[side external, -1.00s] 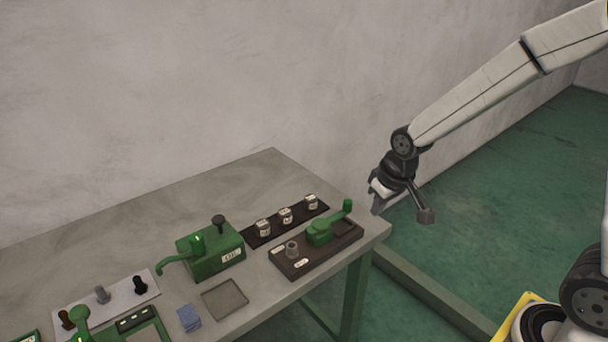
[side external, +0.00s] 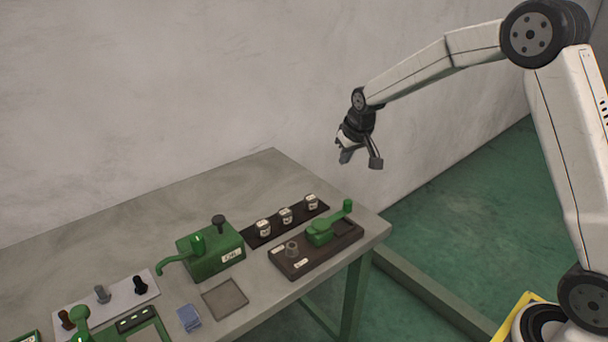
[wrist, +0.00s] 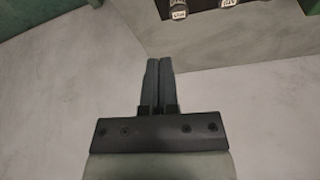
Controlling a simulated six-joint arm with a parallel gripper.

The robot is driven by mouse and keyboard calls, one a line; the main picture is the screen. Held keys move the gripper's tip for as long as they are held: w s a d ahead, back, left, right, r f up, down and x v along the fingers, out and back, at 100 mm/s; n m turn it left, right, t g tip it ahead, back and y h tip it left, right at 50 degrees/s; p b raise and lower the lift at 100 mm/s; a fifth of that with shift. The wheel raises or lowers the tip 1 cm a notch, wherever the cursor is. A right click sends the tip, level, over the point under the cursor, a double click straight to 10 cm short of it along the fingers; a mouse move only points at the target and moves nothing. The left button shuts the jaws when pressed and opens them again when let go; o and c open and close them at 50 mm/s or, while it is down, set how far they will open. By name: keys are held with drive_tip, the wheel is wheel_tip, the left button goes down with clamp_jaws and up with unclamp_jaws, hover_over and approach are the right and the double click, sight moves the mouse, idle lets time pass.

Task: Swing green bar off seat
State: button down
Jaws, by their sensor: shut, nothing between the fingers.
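The green bar (side external: 326,230) lies on a dark brown block (side external: 299,266) at the right end of the table. Its upright knob (side external: 348,206) is at the back right end. A short grey ring-shaped post (side external: 291,248) stands at the block's left part; a dark recess (side external: 345,227) lies beside the bar. I cannot tell which of these is the seat. My gripper (side external: 347,156) hangs in the air above and behind the block, well apart from the bar. In the wrist view its fingers (wrist: 159,78) are shut together and empty; the bar is not visible there.
A dark strip with white labelled pieces (side external: 286,216) lies behind the block. A green machine with a handle (side external: 212,256), a shallow grey tray (side external: 225,299) and a blue stack (side external: 188,318) stand to the left. The table's back area (side external: 240,185) is clear.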

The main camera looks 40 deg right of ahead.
drive_tip(key=shift+f, duration=0.1)
idle(0.4)
hover_over(335, 214)
drive_tip(key=w+d, duration=0.5)
wheel_tip(335, 214, down, 9)
drive_tip(key=shift+s+a+f, duration=0.15)
drive_tip(key=shift+s, duration=0.45)
drive_tip(key=shift+s+a+f, duration=0.15)
drive_tip(key=shift+s, duration=0.5)
drive_tip(key=shift+s+a+f, duration=0.15)
drive_tip(key=shift+s, duration=0.45)
